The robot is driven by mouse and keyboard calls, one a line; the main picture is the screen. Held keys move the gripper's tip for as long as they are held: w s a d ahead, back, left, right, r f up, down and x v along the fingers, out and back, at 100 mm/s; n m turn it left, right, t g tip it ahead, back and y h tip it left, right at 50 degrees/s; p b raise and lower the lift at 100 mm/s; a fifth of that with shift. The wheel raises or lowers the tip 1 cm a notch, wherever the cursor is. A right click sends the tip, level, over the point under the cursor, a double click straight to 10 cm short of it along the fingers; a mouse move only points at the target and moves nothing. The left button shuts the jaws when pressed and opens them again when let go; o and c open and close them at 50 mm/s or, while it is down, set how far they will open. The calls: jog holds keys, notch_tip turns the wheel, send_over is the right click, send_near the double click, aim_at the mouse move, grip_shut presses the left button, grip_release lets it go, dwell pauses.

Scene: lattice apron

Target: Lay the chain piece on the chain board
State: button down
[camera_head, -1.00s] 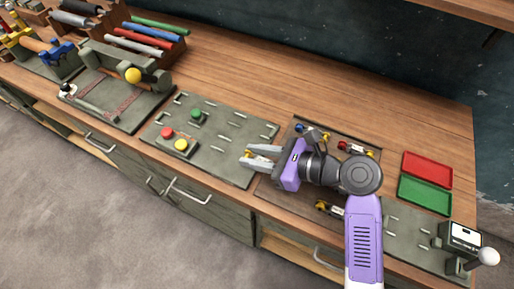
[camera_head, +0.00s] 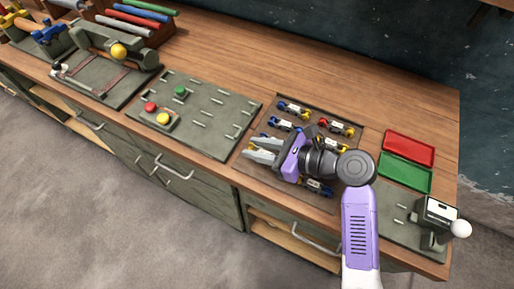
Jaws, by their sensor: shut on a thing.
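The brown board (camera_head: 247,172) with several small white-bodied pieces with coloured ends appears to be the chain board. A blue-and-yellow-ended piece (camera_head: 293,107) and a red-and-yellow-ended piece (camera_head: 338,128) lie on its far part. Another piece (camera_head: 318,188) lies on its near part, partly behind my arm. My gripper (camera_head: 260,150) is over the board's left part, fingers pointing left. It is shut on a small piece, likely the chain piece, of which only a yellow bit (camera_head: 263,147) shows between the fingers. I cannot tell how high it is above the board.
A grey-green board (camera_head: 215,105) with pale pegs and coloured buttons lies just left. A red tray (camera_head: 409,148) and a green tray (camera_head: 404,173) lie right. A device with a white-knobbed lever (camera_head: 460,228) stands at the near right. The bench behind the boards is clear.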

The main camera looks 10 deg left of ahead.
jog(key=shift+f+b, duration=0.95)
jog(key=shift+b, duration=0.15)
jog(key=shift+f, duration=1.1)
jog(key=c, duration=1.1)
grip_release()
jog(key=shift+o, duration=0.2)
jog(key=shift+b+v, duration=0.4)
jog(key=shift+v, duration=3.45)
jog(key=shift+s, duration=0.1)
